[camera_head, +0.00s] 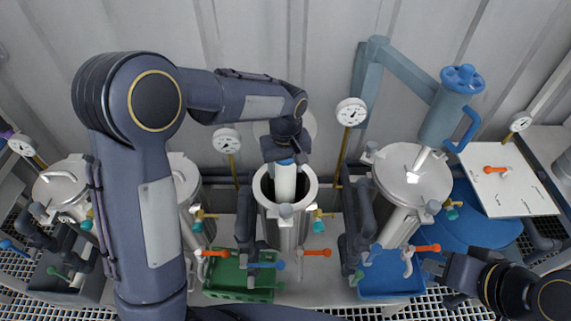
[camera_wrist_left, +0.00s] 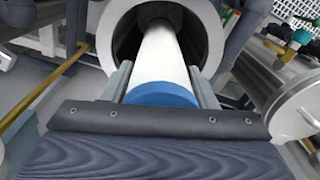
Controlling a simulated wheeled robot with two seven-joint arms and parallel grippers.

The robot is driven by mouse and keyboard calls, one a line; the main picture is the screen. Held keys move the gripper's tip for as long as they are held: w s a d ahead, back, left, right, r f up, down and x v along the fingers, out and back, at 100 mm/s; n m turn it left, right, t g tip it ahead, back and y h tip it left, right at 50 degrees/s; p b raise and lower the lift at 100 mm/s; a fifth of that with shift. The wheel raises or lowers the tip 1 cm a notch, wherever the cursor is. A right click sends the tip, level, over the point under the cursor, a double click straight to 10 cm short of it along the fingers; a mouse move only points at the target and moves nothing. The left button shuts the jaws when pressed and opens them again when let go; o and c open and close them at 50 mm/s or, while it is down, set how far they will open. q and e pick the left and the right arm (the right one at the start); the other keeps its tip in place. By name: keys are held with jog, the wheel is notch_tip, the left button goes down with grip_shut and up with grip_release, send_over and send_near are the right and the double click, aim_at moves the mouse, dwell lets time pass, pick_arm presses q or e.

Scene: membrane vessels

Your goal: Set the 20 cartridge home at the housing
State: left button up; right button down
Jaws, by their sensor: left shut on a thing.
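The cartridge (camera_head: 286,184) is a white cylinder with a blue end cap. It stands partly inside the open middle housing (camera_head: 287,228), a steel cylinder with a thick rim. My left gripper (camera_head: 285,160) is above the housing, shut on the cartridge at its blue cap. In the left wrist view the fingers (camera_wrist_left: 163,88) flank the blue cap (camera_wrist_left: 162,94), and the white body runs down into the housing mouth (camera_wrist_left: 205,35). The cartridge's lower end is hidden inside. My right gripper (camera_head: 440,270) is at the lower right, away from the housing; its finger opening is unclear.
Closed steel vessels stand left and right of the housing, the right one with a lid (camera_head: 412,178). A blue davit arm (camera_head: 400,65) with handwheel rises behind it. Pressure gauges (camera_head: 351,112) stand close by. Green (camera_head: 225,280) and blue (camera_head: 392,285) trays lie in front. A white board (camera_head: 510,180) is at right.

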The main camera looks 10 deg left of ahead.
aim_at(286, 197)
pick_arm(q)
jog(key=shift+f+b, duration=4.9)
jog(key=shift+f, duration=1.95)
jog(key=o, duration=1.5)
notch_tip(286, 197, up, 8)
jog(key=shift+f, duration=0.1)
